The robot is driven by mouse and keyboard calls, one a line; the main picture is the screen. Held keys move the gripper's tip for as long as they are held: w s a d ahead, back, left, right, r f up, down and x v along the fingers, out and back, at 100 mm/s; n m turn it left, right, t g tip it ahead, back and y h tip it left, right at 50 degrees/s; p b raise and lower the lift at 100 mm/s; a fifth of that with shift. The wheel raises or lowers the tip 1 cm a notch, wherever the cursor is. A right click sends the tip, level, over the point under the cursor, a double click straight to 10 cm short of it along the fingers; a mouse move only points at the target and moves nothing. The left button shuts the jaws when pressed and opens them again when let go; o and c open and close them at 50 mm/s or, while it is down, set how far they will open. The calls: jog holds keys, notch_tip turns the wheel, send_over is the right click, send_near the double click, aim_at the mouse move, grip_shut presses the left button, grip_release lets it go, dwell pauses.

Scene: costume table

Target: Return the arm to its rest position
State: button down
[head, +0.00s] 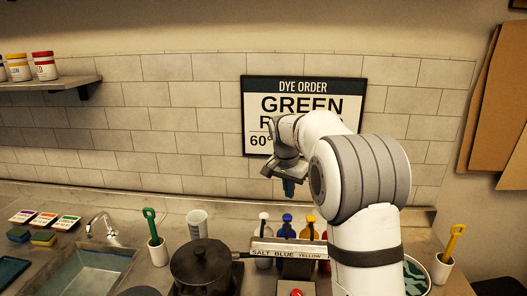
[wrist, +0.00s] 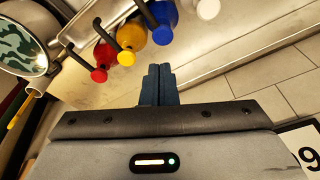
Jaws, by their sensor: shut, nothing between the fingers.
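My arm is raised above the counter in the head view and hides part of the wall sign. My gripper (head: 289,188) points down in front of the tiled wall, above the row of bottles. In the wrist view its two dark blue fingers (wrist: 158,84) are pressed together with nothing between them. The gripper touches nothing in either view.
Pump bottles stand behind a label rail (head: 290,250), including a blue one (wrist: 193,25). A dark pot (head: 200,262) is left of them, with a measuring cup (head: 197,223) behind. A sink (head: 85,270) is far left.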

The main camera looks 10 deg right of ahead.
jog(key=s+r+n+t+b, duration=0.1)
jog(key=s+r+n+b, duration=0.2)
jog(key=s, duration=1.7)
jog(key=s+f+n, duration=0.2)
jog(key=s+f, duration=0.2)
jog(key=s, duration=0.4)
jog(key=s+f+n+y+b, duration=0.1)
jog(key=s+f+n, duration=0.2)
jog(key=s+f, duration=0.2)
jog(key=s, duration=0.3)
jog(key=shift+s+t+b, duration=0.2)
jog(key=shift+t+b, duration=0.1)
